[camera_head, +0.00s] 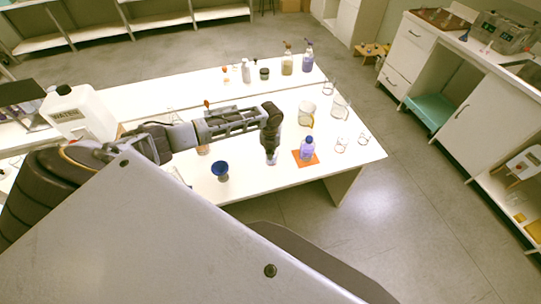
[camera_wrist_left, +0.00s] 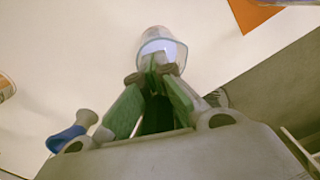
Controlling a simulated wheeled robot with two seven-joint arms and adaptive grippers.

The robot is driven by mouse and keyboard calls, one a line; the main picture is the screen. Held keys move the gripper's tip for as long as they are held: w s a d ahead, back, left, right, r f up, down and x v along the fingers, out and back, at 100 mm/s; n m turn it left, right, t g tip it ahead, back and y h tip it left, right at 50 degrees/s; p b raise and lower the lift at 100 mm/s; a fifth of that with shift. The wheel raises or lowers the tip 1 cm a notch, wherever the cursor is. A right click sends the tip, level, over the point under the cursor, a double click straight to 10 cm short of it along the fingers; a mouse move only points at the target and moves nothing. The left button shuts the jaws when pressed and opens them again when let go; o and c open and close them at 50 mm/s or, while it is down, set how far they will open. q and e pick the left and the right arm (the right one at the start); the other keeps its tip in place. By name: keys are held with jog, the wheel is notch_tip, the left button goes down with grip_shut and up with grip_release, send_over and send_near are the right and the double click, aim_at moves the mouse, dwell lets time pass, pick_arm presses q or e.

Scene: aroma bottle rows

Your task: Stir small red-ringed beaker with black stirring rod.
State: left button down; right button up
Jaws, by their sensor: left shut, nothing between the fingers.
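My left gripper (camera_head: 271,160) points down over the middle of the white table, its fingers together. In the left wrist view, the fingertips (camera_wrist_left: 155,75) are at a clear glass vessel (camera_wrist_left: 160,42); I cannot tell whether they touch it. An orange-tinted small vessel (camera_head: 203,149) shows partly below my left arm and may be the red-ringed beaker. An orange-edged thing also shows at the left edge of the left wrist view (camera_wrist_left: 6,85). I cannot make out the black stirring rod. My right gripper is not in view.
A purple bottle (camera_head: 307,149) stands on an orange mat (camera_head: 313,160) to the right. A blue-topped item (camera_head: 220,170) stands left of the gripper. Glass beakers (camera_head: 306,114) and several bottles stand farther back. A large white jug (camera_head: 78,112) is at left.

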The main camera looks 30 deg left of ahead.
pick_arm(q)
jog(key=shift+r, duration=0.1)
dwell(0.5)
jog(key=shift+r, duration=4.2)
jog(key=shift+w+r, duration=0.1)
jog(key=shift+w, duration=0.05)
